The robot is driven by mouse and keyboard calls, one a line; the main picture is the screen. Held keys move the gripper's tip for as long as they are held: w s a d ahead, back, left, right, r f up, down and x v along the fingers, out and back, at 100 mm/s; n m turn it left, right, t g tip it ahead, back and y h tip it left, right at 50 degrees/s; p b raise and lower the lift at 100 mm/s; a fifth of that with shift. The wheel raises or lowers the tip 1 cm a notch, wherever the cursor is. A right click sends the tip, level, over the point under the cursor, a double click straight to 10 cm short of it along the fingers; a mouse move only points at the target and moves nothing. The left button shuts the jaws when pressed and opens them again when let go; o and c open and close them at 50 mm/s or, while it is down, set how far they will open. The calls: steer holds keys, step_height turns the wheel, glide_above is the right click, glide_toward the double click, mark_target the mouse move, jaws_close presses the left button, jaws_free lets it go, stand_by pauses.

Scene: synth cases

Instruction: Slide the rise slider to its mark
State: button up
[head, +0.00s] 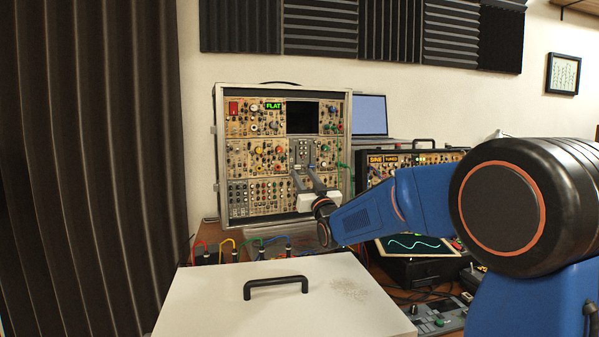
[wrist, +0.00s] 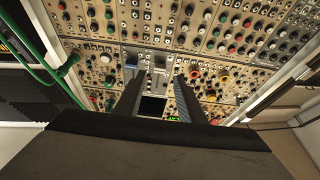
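A grey slider panel (head: 302,151) sits in the right middle part of the synth case (head: 246,215). In the wrist view the grey panel (wrist: 147,56) shows between and beyond my fingers, with a bluish slider cap (wrist: 131,60) and a lighter cap (wrist: 160,62). I cannot read their labels, so I cannot tell which is the rise slider, and its mark is not legible. My gripper (head: 303,171) points at the panel from the front. In the wrist view my gripper (wrist: 158,77) has its two fingers apart, with nothing visible between them. Contact with a cap cannot be told.
Knobs and jacks surround the panel. A dark screen (head: 302,117) is above it in the head view. A green cable (wrist: 40,70) hangs beside it. A white lid with a black handle (head: 276,283) lies in front. A laptop (head: 370,115) stands right of the case.

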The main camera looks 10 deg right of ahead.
mark_target(298, 166)
steer(key=shift+x, duration=2.1)
jaws_close()
